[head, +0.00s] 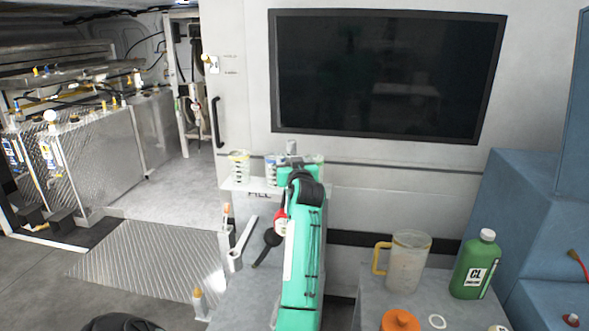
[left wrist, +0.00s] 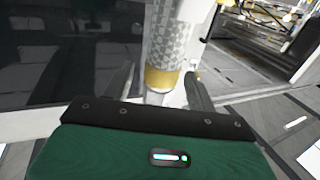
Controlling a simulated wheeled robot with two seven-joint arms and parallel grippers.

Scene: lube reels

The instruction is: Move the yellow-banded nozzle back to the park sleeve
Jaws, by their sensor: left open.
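In the left wrist view a pale, patterned cylinder with a yellow band (left wrist: 163,78) stands between the fingers of my left gripper (left wrist: 160,85). The fingers are open on either side of it; I cannot tell whether they touch it or whether this is the nozzle or a sleeve. In the head view my left gripper (head: 291,150) is at the small wall shelf (head: 236,186), its jaws partly hidden by the green arm. A clear yellow-banded sleeve (head: 239,166) stands at the shelf's left end, with other pale sleeves (head: 271,170) beside it. My right gripper is not in view.
A counter holds a clear jug (head: 406,262) with a yellow handle, a green bottle (head: 474,265) and an orange lid (head: 399,321). A dark screen (head: 388,75) hangs above the shelf.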

